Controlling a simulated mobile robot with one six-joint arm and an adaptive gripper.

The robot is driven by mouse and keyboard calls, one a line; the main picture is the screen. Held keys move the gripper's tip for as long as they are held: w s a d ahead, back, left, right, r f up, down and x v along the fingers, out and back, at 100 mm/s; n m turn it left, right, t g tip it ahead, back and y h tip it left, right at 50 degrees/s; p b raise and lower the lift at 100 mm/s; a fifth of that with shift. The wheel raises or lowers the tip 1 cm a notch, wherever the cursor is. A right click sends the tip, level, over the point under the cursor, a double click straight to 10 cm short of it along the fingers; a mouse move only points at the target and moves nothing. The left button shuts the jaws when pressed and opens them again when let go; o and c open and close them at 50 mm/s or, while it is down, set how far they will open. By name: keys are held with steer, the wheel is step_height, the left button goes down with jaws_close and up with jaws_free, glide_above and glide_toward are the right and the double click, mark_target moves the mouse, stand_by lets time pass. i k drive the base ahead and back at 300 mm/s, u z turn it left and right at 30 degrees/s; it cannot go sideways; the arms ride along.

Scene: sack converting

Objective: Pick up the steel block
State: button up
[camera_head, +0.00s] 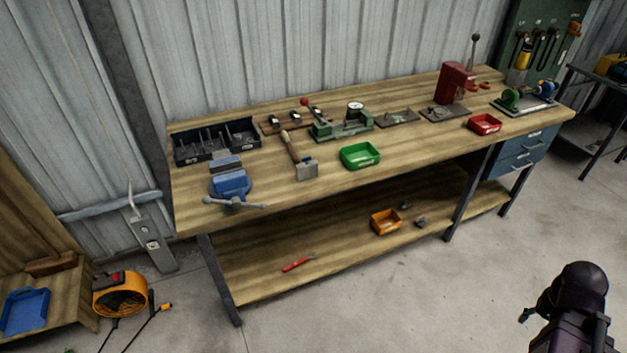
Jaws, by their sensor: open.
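I cannot single out the steel block with certainty. A grey metal block-like piece (306,170) is on the bench top left of the green bin, at the lower end of a wooden handle (290,146). It may be a hammer head. Small dark grey pieces (420,222) lie on the lower shelf beside an orange bin and are too small to name. A dark part of my arm shows at the lower right, over the floor and well apart from the bench. My gripper's fingers do not show.
The wooden workbench (222,215) carries a blue vise (230,184), a dark divided tray (243,136), a green bin (360,155), a red bin (484,124) and a red press (456,82). An orange bin (385,222) and red-handled tool (298,262) lie below. Front floor is clear.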

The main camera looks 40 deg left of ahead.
mark_target(304, 170)
steer(key=k, duration=1.1)
steer(key=u, duration=2)
steer(key=i, duration=1.05)
steer(key=z, duration=0.1)
